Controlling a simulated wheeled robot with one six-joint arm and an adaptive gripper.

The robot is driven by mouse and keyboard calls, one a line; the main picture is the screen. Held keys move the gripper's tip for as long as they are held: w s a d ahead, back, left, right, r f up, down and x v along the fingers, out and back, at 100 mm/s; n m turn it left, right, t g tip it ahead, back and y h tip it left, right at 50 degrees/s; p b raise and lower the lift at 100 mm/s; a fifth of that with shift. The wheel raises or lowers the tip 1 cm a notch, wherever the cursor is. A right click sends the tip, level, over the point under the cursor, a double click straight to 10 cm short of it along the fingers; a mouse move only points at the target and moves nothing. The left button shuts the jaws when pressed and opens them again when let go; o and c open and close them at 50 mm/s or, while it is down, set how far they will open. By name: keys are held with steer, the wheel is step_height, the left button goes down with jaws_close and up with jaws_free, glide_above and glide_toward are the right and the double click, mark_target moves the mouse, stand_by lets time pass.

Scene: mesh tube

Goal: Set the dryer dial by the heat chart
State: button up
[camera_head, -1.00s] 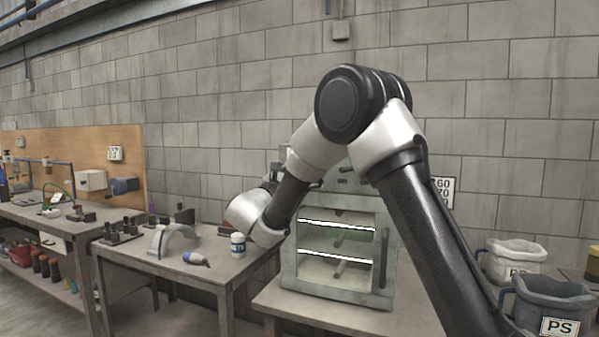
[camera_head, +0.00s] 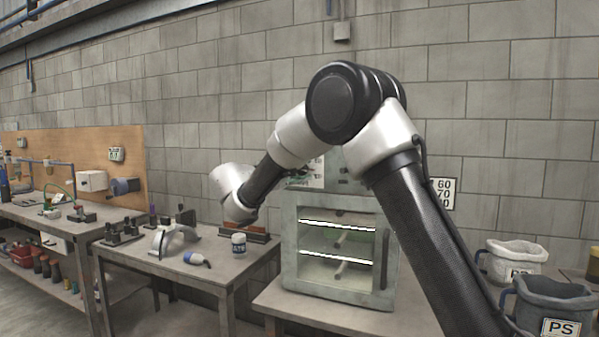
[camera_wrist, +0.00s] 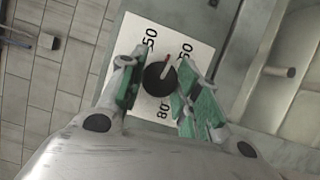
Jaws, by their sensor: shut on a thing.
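The black dial (camera_wrist: 158,80) sits on a white numbered plate (camera_wrist: 138,38) in the wrist view. Its red-and-white pointer aims up and slightly right, between two upper numbers; one below reads 80. My gripper (camera_wrist: 158,88) has its green-padded fingers on both sides of the dial and is shut on it. The dryer (camera_head: 338,290) stands on the bench with its glazed door shut. In the head view, my forearm partly covers its upper panel. The heat chart (camera_head: 443,192) hangs on the wall to the right, partly hidden by my arm; 60 and 70 show.
The left table (camera_head: 215,272) holds a small white jar (camera_head: 238,243), a white-and-blue tool (camera_head: 196,259) and fixtures. A door handle (camera_head: 384,258) sticks out from the dryer.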

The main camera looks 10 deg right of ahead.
steer(key=m+y, duration=0.1)
steer(key=m, duration=0.2)
steer(key=m+y, duration=0.2)
steer(key=m, duration=0.2)
steer(key=shift+g, duration=0.4)
steer(key=m+y, duration=0.2)
steer(key=m, duration=0.1)
steer(key=shift+d+t, duration=0.1)
steer(key=shift+t, duration=0.2)
steer(key=shift+s+m+t+y, duration=0.1)
steer(key=shift+m+t+y, duration=0.2)
steer(key=shift+m+y, duration=0.65)
steer(key=shift+m, duration=0.35)
steer(key=o, duration=1)
steer(key=shift+r, duration=0.1)
